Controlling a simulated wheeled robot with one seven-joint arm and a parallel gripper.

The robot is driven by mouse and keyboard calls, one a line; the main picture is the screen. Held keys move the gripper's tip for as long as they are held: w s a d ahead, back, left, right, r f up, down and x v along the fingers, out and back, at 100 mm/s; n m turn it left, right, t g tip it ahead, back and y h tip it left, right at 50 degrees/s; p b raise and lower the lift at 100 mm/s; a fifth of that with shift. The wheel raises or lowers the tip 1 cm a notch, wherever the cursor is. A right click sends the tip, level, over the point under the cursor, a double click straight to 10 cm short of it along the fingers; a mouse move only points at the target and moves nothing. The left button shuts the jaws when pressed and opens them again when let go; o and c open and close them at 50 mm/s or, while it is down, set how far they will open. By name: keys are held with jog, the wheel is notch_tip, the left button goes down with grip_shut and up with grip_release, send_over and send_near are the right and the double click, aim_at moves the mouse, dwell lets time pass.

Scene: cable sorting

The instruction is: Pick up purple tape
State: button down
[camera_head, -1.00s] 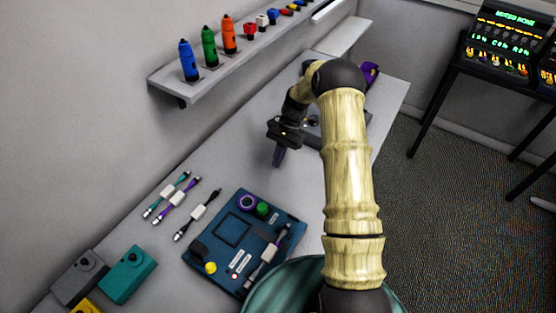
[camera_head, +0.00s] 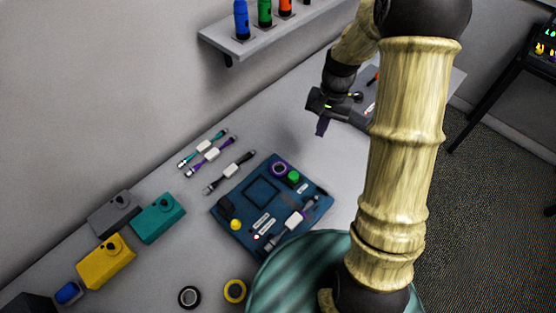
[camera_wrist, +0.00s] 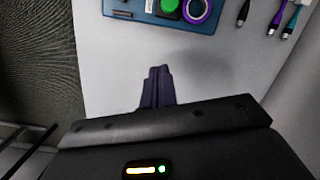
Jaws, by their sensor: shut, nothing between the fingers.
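The tape also shows at the top edge of the wrist view (camera_wrist: 197,9), partly cut off. My gripper (camera_head: 322,128) hangs above bare table, beyond the board and to the right of the tape. Its dark purple fingers (camera_wrist: 158,73) are together with nothing between them.
Several cables (camera_head: 211,157) lie left of the board. Yellow (camera_head: 234,290) and black (camera_head: 189,297) tape rings lie at the front. Teal (camera_head: 158,218), yellow (camera_head: 106,261) and grey (camera_head: 114,213) boxes stand at the left. A shelf (camera_head: 268,38) with bottles hangs on the wall above.

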jog(key=s+r+n+t+h, duration=0.1)
jog(key=s+r+n+t, duration=0.3)
jog(key=s, duration=0.9)
notch_tip(320, 180, up, 2)
jog(key=shift+s+r+n+h, duration=0.1)
jog(key=shift+s+n+h, duration=0.2)
jog(key=shift+n, duration=0.1)
jog(key=shift+w, duration=0.1)
